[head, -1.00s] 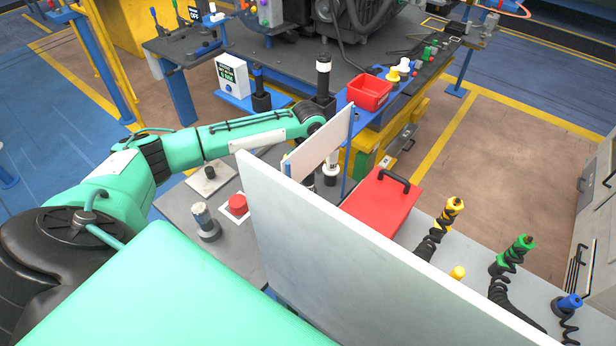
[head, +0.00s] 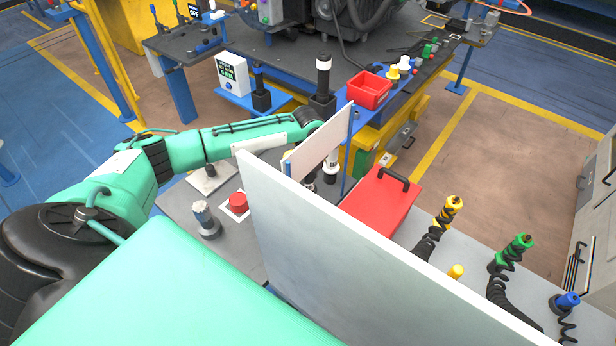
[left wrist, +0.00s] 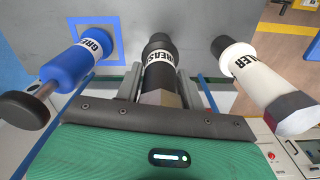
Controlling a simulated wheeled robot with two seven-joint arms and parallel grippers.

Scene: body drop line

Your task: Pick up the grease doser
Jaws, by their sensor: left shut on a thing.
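In the head view the left gripper's jaws are hidden behind the pale panel (head: 318,143). My right gripper is not in view.
A large white board (head: 330,240) stands in front. A red case (head: 382,205) lies behind it, with coloured coiled-hose tools (head: 448,213) to the right. A red button (head: 237,202) and a grey cylinder (head: 205,218) are on the near table. A red bin (head: 369,90) is farther back.

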